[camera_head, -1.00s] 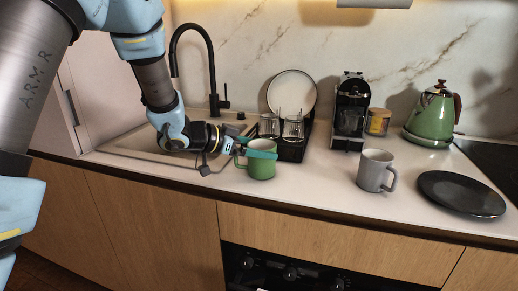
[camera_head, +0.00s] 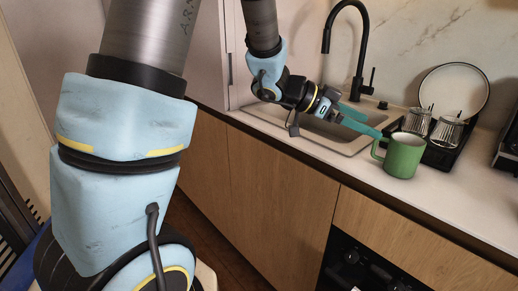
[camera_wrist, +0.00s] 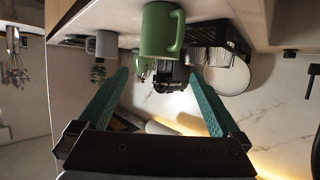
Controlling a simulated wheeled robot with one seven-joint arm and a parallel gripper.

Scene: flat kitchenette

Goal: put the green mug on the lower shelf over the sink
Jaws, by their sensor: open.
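The green mug (camera_head: 404,156) stands upright on the counter beside the sink, its handle toward my gripper. My gripper (camera_head: 372,124) is open and empty over the sink, to the left of the mug; one teal fingertip comes close to the handle in the head view. In the wrist view, whose picture is upside down, the mug (camera_wrist: 158,32) appears ahead of and between the two open fingers (camera_wrist: 158,76), beyond their tips. The lower shelf over the sink is not in view.
The sink (camera_head: 345,143) with a black faucet (camera_head: 362,50) lies below my gripper. A black dish rack (camera_head: 440,156) with glasses and a plate (camera_head: 455,90) stands right behind the mug. A grey mug (camera_wrist: 107,44) shows farther along the counter in the wrist view.

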